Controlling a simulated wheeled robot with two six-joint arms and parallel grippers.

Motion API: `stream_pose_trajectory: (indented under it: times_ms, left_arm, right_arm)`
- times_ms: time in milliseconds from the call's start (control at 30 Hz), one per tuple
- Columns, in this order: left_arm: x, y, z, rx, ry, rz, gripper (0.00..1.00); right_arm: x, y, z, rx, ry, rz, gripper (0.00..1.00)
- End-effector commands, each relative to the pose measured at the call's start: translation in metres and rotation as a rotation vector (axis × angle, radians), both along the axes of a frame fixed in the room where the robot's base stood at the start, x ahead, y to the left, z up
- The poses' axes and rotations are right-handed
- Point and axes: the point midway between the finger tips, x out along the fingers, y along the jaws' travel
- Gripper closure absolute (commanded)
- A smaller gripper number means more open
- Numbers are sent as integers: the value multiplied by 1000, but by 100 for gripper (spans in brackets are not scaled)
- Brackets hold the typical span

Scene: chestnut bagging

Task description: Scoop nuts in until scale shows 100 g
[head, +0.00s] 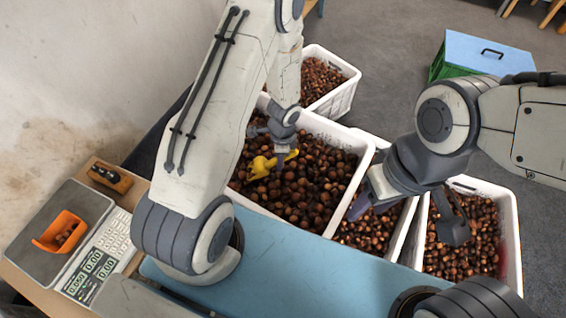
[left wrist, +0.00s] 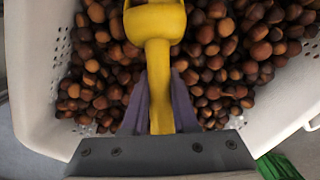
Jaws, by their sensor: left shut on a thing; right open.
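A yellow scoop (head: 261,167) is over the chestnuts (head: 305,191) in the large white crate (head: 330,130). My left gripper (head: 284,158) is shut on its handle. In the left wrist view the handle (left wrist: 160,85) runs between the fingers and the bowl (left wrist: 155,20) lies over nuts; I cannot tell whether it touches them. The scale (head: 38,222) stands at the left with an orange tray (head: 52,240) on it, holding a few nuts. Its display (head: 90,270) seems to read 0.050 on one line. My right gripper (head: 408,216) is open and empty above the right-hand crates.
More white crates of nuts stand behind (head: 350,92) and at the right (head: 508,215). A blue tabletop (head: 290,270) lies in front. A dark object on wood (head: 110,177) sits behind the scale. A green box with a blue lid (head: 485,50) is on the floor.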

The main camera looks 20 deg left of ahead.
Motion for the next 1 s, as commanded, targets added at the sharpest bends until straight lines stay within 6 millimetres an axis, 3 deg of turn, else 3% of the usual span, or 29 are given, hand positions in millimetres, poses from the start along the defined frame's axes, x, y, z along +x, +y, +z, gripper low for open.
stream_pose_trajectory:
  times_ms: [33, 333, 1000]
  left_arm:
    - [-1, 2, -8, 3, 0, 1, 100]
    - [-7, 14, -24, 27, 11, 0, 100]
    - [-23, 51, -46, 164, 72, -2, 100]
  right_arm:
    - [0, 0, -12, 0, 0, 0, 50]
    - [0, 0, -45, 0, 0, 0, 50]
    - [0, 0, -118, 0, 0, 0, 50]
